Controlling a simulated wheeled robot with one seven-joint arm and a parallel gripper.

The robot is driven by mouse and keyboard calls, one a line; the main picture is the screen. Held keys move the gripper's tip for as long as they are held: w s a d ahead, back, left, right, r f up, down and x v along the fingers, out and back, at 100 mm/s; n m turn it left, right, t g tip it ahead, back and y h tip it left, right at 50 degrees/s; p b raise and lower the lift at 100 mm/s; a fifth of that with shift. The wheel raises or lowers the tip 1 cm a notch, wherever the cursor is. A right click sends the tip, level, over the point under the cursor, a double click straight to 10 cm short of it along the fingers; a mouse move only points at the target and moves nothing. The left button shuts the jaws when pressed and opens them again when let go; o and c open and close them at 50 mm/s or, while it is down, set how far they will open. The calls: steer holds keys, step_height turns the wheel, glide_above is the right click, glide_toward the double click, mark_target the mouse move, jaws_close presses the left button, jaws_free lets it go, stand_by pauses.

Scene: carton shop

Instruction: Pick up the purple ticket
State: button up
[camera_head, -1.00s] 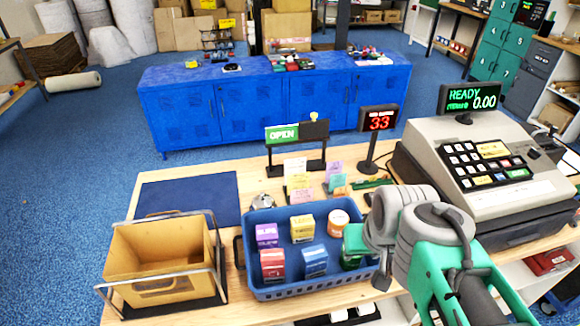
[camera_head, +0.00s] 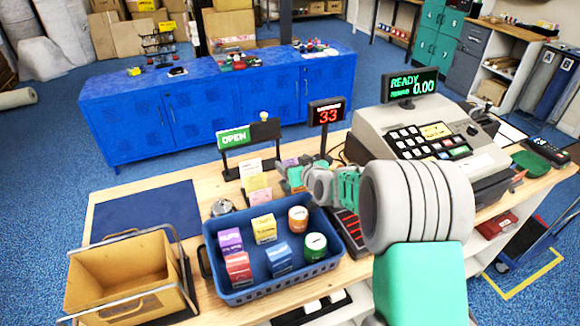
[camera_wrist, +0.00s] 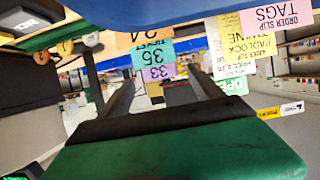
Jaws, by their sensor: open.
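The purple ticket (camera_wrist: 158,73), marked 33, shows in the wrist view between the fingers of my gripper (camera_wrist: 160,78), just below a teal ticket (camera_wrist: 153,56) and an orange ticket (camera_wrist: 150,40). That view looks upside down. In the head view a bit of the purple ticket (camera_head: 290,162) shows behind my gripper (camera_head: 287,180), beside the paper slips. My gripper is open, with a gap between its fingers, and I see no hold on the ticket. My arm hides most of the ticket stand in the head view.
A blue basket (camera_head: 222,292) with several small boxes and tubs stands in front of the tickets. Paper slips (camera_head: 256,181) stand close on the left. A red counter display (camera_head: 326,113) and a cash register (camera_head: 375,125) stand behind and right. A blue mat (camera_head: 150,212) lies clear.

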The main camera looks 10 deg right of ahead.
steer(key=shift+w+a+f, duration=0.15)
steer(key=shift+w+f, duration=0.15)
steer(key=shift+w, duration=0.35)
jaws_close()
stand_by(0.4)
